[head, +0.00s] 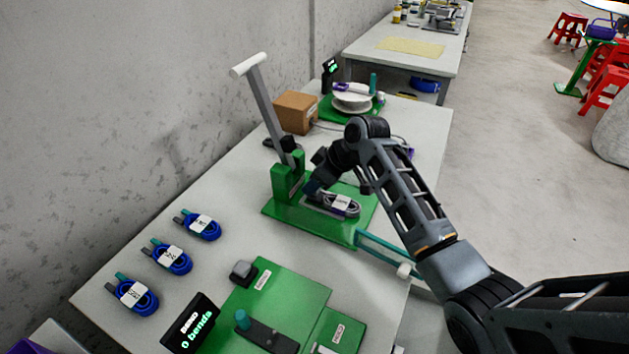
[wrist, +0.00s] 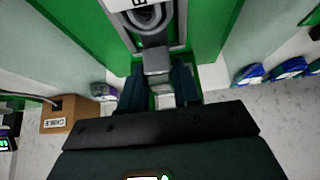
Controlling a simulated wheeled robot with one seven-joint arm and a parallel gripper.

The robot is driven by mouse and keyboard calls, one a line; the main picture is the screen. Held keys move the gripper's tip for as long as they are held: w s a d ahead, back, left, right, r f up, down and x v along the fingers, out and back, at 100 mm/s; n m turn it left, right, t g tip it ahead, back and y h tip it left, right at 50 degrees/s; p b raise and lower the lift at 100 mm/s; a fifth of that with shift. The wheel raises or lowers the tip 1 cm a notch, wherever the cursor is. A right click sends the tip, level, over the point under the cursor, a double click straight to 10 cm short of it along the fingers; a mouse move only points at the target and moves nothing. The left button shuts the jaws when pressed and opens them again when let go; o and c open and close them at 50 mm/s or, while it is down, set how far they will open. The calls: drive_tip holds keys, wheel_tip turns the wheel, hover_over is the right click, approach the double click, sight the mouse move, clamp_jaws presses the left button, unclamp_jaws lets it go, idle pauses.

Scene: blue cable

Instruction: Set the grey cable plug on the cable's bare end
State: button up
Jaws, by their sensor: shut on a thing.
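My gripper (head: 312,188) is at the green press fixture (head: 275,212), low over its base and beside the upright lever post. In the wrist view its dark fingers (wrist: 157,90) are shut on a grey block, which looks like the grey cable plug (wrist: 157,62). A coiled grey cable (head: 340,203) with a white label lies in a tray on the green base, just beyond the fingers. It also shows in the wrist view (wrist: 150,20). The cable's bare end cannot be made out, and I cannot tell whether the plug touches it.
The lever (head: 262,100) with a white handle rises behind my gripper. Several blue cable coils (head: 172,258) lie at left. A cardboard box (head: 297,112) and white spool (head: 352,102) stand behind. A green board (head: 290,290) and a display (head: 190,325) are in front.

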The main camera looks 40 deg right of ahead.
drive_tip(key=shift+f, duration=0.2)
drive_tip(key=o, duration=1.1)
drive_tip(key=shift+r+p, duration=2.35)
drive_tip(key=shift+r, duration=1.7)
